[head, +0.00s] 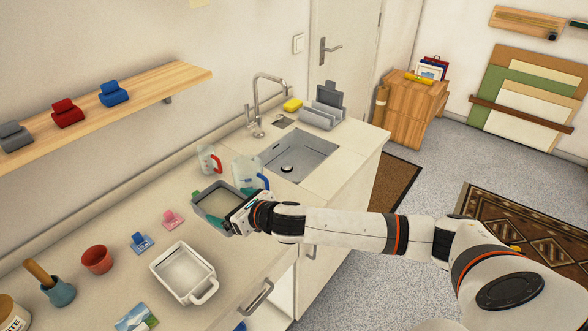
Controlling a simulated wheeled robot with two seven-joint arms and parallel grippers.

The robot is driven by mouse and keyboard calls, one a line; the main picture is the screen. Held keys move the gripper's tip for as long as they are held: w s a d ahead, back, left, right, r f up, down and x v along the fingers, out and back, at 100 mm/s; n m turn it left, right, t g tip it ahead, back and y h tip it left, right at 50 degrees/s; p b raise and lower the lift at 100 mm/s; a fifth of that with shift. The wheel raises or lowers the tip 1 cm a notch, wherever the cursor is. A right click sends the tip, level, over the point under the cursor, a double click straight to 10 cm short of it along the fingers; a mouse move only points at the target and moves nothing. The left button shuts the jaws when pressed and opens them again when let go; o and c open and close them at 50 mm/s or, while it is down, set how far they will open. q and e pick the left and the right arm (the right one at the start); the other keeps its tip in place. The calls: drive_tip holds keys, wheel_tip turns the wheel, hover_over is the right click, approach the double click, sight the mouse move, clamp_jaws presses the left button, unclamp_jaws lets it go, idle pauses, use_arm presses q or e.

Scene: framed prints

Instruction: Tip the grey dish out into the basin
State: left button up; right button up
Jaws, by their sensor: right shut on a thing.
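The grey dish (205,210) is at the middle of the counter, left of and nearer than the basin. It looks roughly level and has something pale inside. My right gripper (236,216) is shut on its right side. The fingers partly hide that side, and I cannot tell whether the dish touches the counter. The grey basin (305,149) is sunk in the counter beyond, with a dark drain and a tall tap (257,105) at its left. My left gripper is out of view.
Two jugs, one with a red handle (207,160) and one with a blue handle (246,171), stand between dish and basin. A white handled dish (178,289) sits nearer. A shelf (140,95) overhangs at left.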

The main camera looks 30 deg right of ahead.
idle(0.4)
drive_tip(key=shift+s+a+r, duration=0.2)
drive_tip(key=shift+s+a, duration=0.05)
drive_tip(key=shift+s, duration=0.1)
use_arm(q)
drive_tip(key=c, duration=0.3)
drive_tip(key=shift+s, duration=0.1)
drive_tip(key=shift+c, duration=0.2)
use_arm(e)
drive_tip(key=s+d+r+m+h, duration=0.2)
drive_tip(key=s+r+m+h, duration=0.2)
drive_tip(key=s+r, duration=0.3)
drive_tip(key=s, duration=0.5)
drive_tip(key=shift+s+d+r+t+h, duration=0.2)
drive_tip(key=shift+s+t+h, duration=0.1)
drive_tip(key=shift+s+t, duration=0.1)
